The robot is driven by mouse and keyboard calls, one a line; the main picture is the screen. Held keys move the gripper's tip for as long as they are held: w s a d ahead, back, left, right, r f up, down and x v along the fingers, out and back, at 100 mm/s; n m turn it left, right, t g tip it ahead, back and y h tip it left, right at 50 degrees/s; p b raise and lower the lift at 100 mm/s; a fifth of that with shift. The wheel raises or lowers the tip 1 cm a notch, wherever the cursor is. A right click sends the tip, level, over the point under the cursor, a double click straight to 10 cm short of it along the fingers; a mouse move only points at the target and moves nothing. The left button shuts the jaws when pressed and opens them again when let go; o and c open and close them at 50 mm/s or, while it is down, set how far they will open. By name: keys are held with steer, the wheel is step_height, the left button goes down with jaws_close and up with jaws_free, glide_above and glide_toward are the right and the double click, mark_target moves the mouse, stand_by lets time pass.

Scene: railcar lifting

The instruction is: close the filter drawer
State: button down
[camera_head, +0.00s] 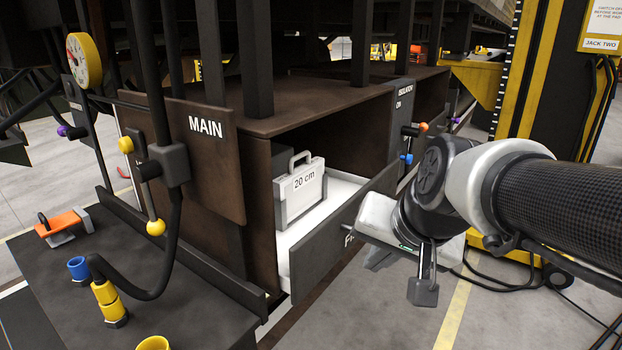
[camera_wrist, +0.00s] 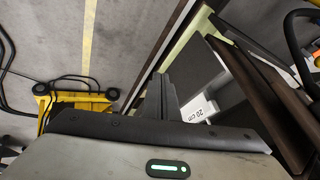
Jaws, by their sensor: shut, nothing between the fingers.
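The filter drawer stands open in the head view, its dark front panel (camera_head: 318,252) pulled out from the brown cabinet (camera_head: 258,190). Its white floor (camera_head: 345,188) shows. A grey case (camera_head: 300,192) marked "20 cm" stands inside; its label also shows in the wrist view (camera_wrist: 197,108). Most of the lettering on the front panel is hidden behind my gripper (camera_head: 378,262). My gripper is shut and empty, just outside the panel at its right part. I cannot tell whether it touches. Its dark fingers lie together in the wrist view (camera_wrist: 161,95).
A dark bench (camera_head: 190,310) with couplings stands at the left front, below the MAIN panel (camera_head: 190,150). Levers with orange and blue knobs (camera_head: 406,159) sit right of the drawer opening. A yellow-black jack (camera_head: 520,90) and cables stand at the right. Floor before the drawer is open.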

steer(key=shift+m+t, duration=0.3)
steer(key=shift+m, duration=0.6)
steer(key=shift+w+a+f, duration=0.95)
steer(key=shift+w+f, duration=0.65)
steer(key=shift+w, duration=0.5)
steer(key=shift+w+a+f, duration=0.95)
steer(key=shift+w+f, duration=0.65)
steer(key=shift+w, duration=0.5)
steer(key=shift+w+a+f, duration=0.95)
steer(key=shift+w+f, duration=0.65)
steer(key=shift+w, duration=0.5)
steer(key=shift+a, duration=0.1)
